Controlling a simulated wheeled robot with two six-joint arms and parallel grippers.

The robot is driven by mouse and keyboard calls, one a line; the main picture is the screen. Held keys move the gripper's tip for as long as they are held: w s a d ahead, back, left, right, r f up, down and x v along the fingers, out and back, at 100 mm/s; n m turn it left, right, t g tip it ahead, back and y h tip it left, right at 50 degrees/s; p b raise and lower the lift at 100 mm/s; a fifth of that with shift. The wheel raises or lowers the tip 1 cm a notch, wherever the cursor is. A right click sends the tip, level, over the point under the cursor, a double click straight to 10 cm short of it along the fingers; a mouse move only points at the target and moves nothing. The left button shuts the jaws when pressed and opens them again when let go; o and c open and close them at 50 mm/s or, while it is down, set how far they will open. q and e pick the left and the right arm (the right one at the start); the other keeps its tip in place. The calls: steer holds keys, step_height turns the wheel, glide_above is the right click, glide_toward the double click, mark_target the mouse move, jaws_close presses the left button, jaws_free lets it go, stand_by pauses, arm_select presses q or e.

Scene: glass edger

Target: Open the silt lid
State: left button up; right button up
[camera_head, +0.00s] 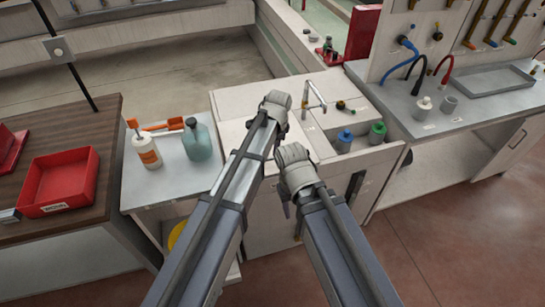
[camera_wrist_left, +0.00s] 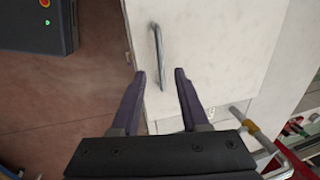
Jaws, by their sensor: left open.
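The silt lid appears to be the flat white panel (camera_head: 233,135) on top of the sink cabinet, left of the tap. In the left wrist view the white panel (camera_wrist_left: 215,45) fills the upper middle and bears a grey bar handle (camera_wrist_left: 156,55). The panel looks closed. My left gripper (camera_wrist_left: 160,74) is open and empty above the panel. The handle's lower end shows between its fingertips, and I cannot tell whether they touch it. In the head view my left gripper (camera_head: 282,130) is mostly hidden by its wrist. My right gripper (camera_head: 287,208) is in front of the cabinet, its jaws unclear.
A tap (camera_head: 314,97) stands right of the panel. A blue-capped bottle (camera_head: 344,139) and a green-capped container (camera_head: 377,133) sit in the cabinet's right recess. A side table (camera_head: 150,190) on the left holds bottles. A red tray (camera_head: 60,180) lies further left.

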mark_target(272, 159)
arm_select(q)
steer(key=f+b, duration=0.2)
steer(key=w+f+b, duration=0.1)
steer(key=f+b, duration=0.3)
steer(key=shift+w+a+f, duration=0.15)
steer(key=shift+a+f, duration=0.1)
steer(key=shift+f, duration=0.1)
steer(key=shift+c, duration=0.3)
jaws_close()
stand_by(0.9)
